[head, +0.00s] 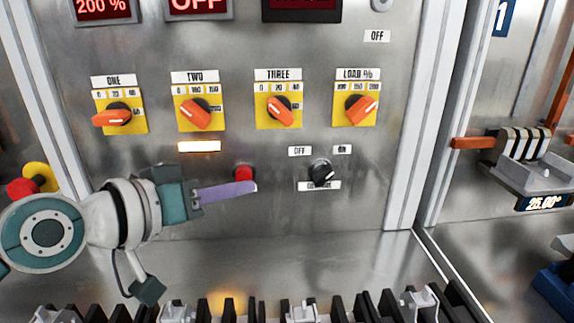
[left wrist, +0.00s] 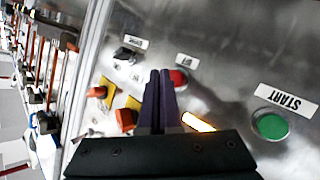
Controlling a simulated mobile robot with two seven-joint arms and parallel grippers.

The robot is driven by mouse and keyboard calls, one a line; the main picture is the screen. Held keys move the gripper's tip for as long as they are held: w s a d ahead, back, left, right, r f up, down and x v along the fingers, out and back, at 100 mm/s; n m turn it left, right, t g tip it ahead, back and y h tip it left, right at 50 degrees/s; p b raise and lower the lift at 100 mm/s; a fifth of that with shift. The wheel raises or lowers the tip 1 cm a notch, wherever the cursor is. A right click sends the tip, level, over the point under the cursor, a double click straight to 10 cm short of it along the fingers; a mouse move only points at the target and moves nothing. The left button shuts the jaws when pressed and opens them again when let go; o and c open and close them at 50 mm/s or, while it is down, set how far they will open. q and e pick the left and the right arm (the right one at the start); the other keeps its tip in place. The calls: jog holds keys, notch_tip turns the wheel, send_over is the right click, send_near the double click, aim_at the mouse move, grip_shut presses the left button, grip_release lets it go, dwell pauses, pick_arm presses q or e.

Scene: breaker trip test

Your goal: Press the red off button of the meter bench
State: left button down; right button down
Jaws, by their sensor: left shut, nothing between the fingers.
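The red off button (head: 244,173) is on the metal front panel of the meter bench (head: 320,230), below the row of orange knobs. It also shows in the left wrist view (left wrist: 179,79), beside an OFF label. My left gripper (head: 252,187) reaches in from the left, its purple fingers shut with nothing between them. In the head view the fingertips overlap the lower edge of the button. In the left wrist view the fingertips (left wrist: 161,74) are just left of it. I cannot tell whether they touch it. My right gripper is not in view.
A green START button (left wrist: 270,126) is on the same panel. Four orange knobs on yellow plates, including knob TWO (head: 196,115), are above the fingers. A black selector knob (head: 321,173) is right of the red button. A row of black clamps (head: 258,308) lines the front.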

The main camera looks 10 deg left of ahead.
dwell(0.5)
pick_arm(q)
jog(key=shift+w+a+b, duration=0.1)
jog(key=shift+w+b, duration=0.35)
jog(key=shift+w+a+b, duration=0.2)
jog(key=shift+w+b, duration=0.25)
jog(key=shift+b, duration=0.1)
dwell(0.5)
dwell(0.3)
jog(key=shift+s+d+p, duration=0.3)
jog(key=shift+s+p, duration=0.55)
jog(key=shift+p, duration=0.05)
